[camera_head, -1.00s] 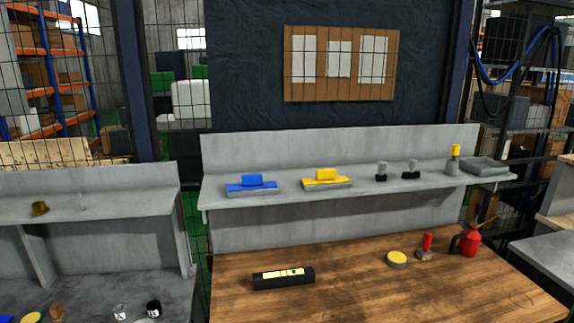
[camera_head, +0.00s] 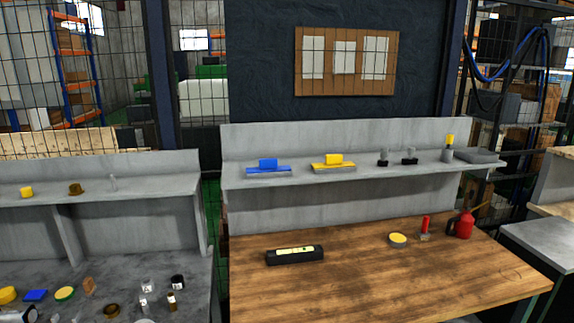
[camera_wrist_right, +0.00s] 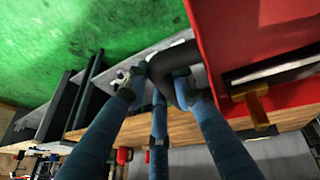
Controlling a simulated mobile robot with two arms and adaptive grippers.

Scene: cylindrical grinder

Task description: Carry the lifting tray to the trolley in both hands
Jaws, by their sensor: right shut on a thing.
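In the right wrist view, my right gripper (camera_wrist_right: 166,80) is shut on the black curved handle (camera_wrist_right: 268,71) of a red thing (camera_wrist_right: 245,28), which looks like the lifting tray. Only a part of it shows, at the right of that view, with a brass-coloured piece (camera_wrist_right: 258,106) beside the handle. The fingers hide part of the handle. Neither gripper nor the tray shows in the head view. My left gripper is in no view. I cannot make out the trolley.
A wooden-topped bench (camera_head: 370,280) carries a black level (camera_head: 295,255), a yellow-topped tin (camera_head: 398,240) and a red oil can (camera_head: 464,225). A grey bench (camera_head: 185,280) with small items stands left. Green floor (camera_wrist_right: 60,40) shows in the wrist view.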

